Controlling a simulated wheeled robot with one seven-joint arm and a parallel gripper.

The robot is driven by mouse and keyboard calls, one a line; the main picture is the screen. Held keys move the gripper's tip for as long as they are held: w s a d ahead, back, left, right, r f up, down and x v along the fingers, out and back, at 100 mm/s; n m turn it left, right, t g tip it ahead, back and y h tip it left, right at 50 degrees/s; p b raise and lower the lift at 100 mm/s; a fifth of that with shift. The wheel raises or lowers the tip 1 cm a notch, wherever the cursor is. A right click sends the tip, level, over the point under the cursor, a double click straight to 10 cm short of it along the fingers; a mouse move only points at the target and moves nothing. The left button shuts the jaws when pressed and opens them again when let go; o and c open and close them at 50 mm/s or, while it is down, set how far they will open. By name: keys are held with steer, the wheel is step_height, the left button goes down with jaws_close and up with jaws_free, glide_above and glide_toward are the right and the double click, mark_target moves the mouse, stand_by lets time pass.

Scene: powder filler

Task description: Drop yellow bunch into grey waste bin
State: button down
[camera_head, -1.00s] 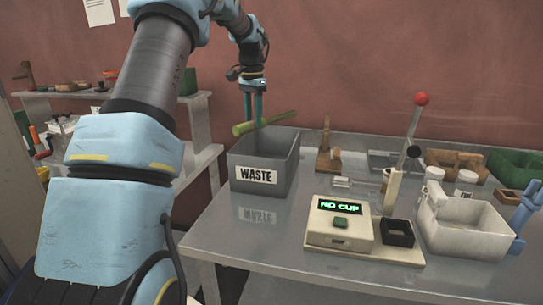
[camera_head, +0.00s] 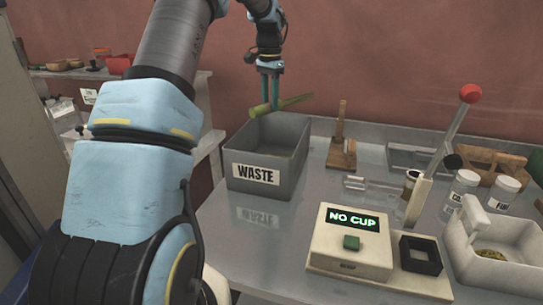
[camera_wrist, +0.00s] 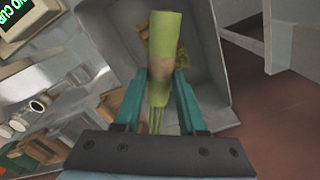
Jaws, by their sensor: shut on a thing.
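My gripper (camera_head: 271,102) is shut on a long yellow-green bunch (camera_head: 293,102) with a tan band around its middle. The bunch lies across the fingers and is slightly tilted in the head view. The grey waste bin (camera_head: 262,174), labelled WASTE, stands on the table's left part, and the bunch is held above its open top, near the back. In the wrist view the bunch (camera_wrist: 165,38) is between the teal fingers (camera_wrist: 158,90), with the bin's interior (camera_wrist: 205,75) below it. Some yellowish pieces (camera_wrist: 146,48) show on the bin floor, partly hidden by the bunch.
A cream device (camera_head: 349,245) reading NO CUP stands to the right of the bin. A lever with a red knob (camera_head: 469,94), white jars (camera_head: 461,187) and a white container (camera_head: 489,240) stand farther right. A wooden stand (camera_head: 341,155) is behind, right of the bin.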

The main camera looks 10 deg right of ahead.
steer(key=shift+f+b, duration=0.95)
steer(key=shift+f, duration=0.65)
steer(key=shift+c, duration=2)
jaws_free()
steer(key=shift+r, duration=0.1)
step_height(320, 180, up, 11)
steer(key=b, duration=0.2)
steer(key=shift+b, duration=0.35)
steer(key=s+a+f+n, duration=0.3)
steer(key=s+a+f, duration=0.3)
steer(key=s, duration=0.3)
steer(key=s+a+f+n+t, duration=0.1)
steer(key=s+a+f+n, duration=0.2)
steer(key=s+a+f, duration=0.3)
steer(key=s+a+f+n, duration=0.4)
steer(key=s+a+f, duration=0.2)
steer(key=s, duration=0.8)
step_height(320, 180, down, 2)
steer(key=shift+a+f+t+b, duration=0.15)
steer(key=shift+a+t+b, duration=0.15)
steer(key=shift+b, duration=0.15)
